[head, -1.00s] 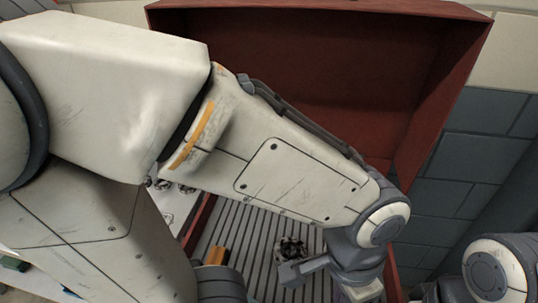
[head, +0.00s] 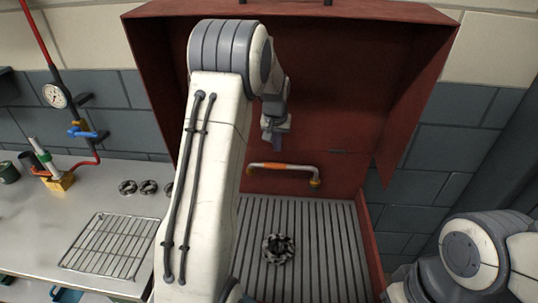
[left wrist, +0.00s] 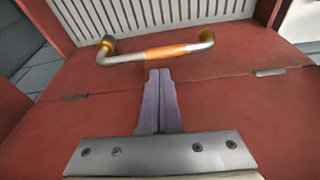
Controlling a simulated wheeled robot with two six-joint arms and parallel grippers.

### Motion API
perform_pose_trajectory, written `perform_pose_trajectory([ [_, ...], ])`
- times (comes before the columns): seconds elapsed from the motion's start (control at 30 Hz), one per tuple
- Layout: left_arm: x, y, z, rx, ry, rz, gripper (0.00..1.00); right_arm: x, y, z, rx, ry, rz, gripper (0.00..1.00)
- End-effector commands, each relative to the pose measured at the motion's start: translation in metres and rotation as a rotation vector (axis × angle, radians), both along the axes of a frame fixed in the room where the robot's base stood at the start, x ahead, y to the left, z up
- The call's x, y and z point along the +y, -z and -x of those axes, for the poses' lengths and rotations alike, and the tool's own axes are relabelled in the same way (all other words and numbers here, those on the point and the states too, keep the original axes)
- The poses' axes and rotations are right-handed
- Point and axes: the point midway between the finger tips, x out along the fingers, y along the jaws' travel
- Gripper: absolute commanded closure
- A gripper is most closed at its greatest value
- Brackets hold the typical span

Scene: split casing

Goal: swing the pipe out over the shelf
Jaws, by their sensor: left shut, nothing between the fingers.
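The pipe (head: 283,167) is a grey metal bar with an orange middle and brass-coloured ends. It lies across the foot of the red back wall, above the rear edge of the slatted grey shelf (head: 335,240). In the left wrist view the pipe (left wrist: 165,51) passes just beyond the fingertips, with the slats behind it. My left gripper (head: 268,138) is above the pipe, in front of the red wall. Its fingers (left wrist: 158,75) are shut with nothing between them, apart from the pipe. My right gripper is out of view.
A dark toothed disc (head: 279,248) lies on the slats. The red casing (head: 425,75) encloses the shelf with side walls and a top. At left, a counter (head: 40,225) holds a wire rack (head: 110,245). My right arm is at the lower right.

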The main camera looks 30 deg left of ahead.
Motion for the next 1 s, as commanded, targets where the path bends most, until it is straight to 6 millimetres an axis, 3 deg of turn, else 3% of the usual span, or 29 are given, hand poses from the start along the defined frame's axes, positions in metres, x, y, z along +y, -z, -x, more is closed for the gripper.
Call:
perform_pose_trajectory([
  [0.03, 0.023, 0.005, -0.003, -0.006, -0.039, -0.004, 1.0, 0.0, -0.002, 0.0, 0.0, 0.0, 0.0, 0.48],
  [0.17, 0.049, 0.011, -0.006, -0.016, -0.08, -0.012, 1.0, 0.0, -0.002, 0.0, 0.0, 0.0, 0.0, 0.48],
  [0.57, 0.05, 0.014, -0.007, -0.016, -0.081, -0.012, 1.0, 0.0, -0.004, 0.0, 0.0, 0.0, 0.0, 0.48],
  [1.0, 0.06, 0.08, -0.026, -0.014, -0.082, -0.01, 1.0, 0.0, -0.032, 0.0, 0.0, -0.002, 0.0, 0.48],
])
